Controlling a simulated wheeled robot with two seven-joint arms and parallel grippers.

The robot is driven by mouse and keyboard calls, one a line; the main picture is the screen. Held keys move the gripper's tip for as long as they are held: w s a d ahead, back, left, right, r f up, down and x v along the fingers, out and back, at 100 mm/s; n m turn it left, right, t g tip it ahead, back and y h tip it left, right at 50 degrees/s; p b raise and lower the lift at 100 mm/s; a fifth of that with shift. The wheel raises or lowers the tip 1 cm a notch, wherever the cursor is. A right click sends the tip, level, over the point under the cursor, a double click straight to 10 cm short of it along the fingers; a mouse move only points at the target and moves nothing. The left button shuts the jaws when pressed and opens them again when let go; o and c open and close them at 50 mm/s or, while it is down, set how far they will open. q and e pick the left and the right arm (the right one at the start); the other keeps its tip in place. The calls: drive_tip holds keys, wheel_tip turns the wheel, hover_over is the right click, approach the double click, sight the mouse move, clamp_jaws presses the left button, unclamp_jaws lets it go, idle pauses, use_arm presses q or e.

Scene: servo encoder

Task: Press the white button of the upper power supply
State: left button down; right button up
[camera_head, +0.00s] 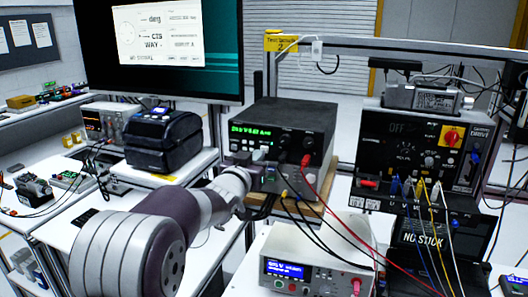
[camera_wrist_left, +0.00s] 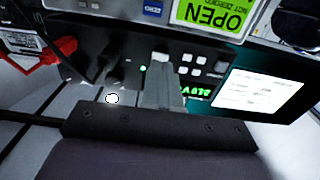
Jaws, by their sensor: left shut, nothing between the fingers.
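The upper power supply (camera_head: 322,122) is a black box with a green-lit display, standing on a wooden-edged shelf. In the left wrist view its dark front panel (camera_wrist_left: 120,62) appears upside down, with several small white buttons (camera_wrist_left: 187,57) to the right of my fingers and a green light (camera_wrist_left: 143,68) to the left. My left gripper (camera_head: 247,158) is at the lower left of this panel. Its grey fingers (camera_wrist_left: 161,62) are shut and empty, with tips at the button row. They hide part of the panel and display. I cannot tell whether they touch a button. My right gripper is not in view.
Red and black cables (camera_head: 334,222) hang from the panel's right side. A white power supply with a blue display (camera_head: 287,268) stands below. A drive unit (camera_head: 411,150) is at the right. A black printer (camera_head: 164,138) stands left, behind my arm.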

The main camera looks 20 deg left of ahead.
use_arm(q)
drive_tip(key=s+b, duration=0.1)
drive_tip(key=s, duration=0.6)
drive_tip(key=shift+s+a, duration=0.1)
idle(0.4)
drive_tip(key=s+a+f+n+g+y, duration=0.1)
drive_tip(key=s+f+g, duration=0.2)
drive_tip(key=f, duration=0.4)
drive_tip(key=s+a+f+g+y, duration=0.1)
drive_tip(key=s+f+g, duration=0.15)
drive_tip(key=f, duration=0.35)
drive_tip(key=s+d+f+g, duration=0.3)
drive_tip(key=s+f+g, duration=0.2)
drive_tip(key=s+f, duration=0.3)
drive_tip(key=s+d+f+g+h, duration=0.1)
drive_tip(key=s+d+f+g, duration=0.3)
drive_tip(key=s, duration=0.7)
wheel_tip(320, 180, down, 4)
drive_tip(key=shift+s+r+g, duration=0.1)
drive_tip(key=shift+s+g, duration=0.2)
drive_tip(key=shift+g, duration=0.65)
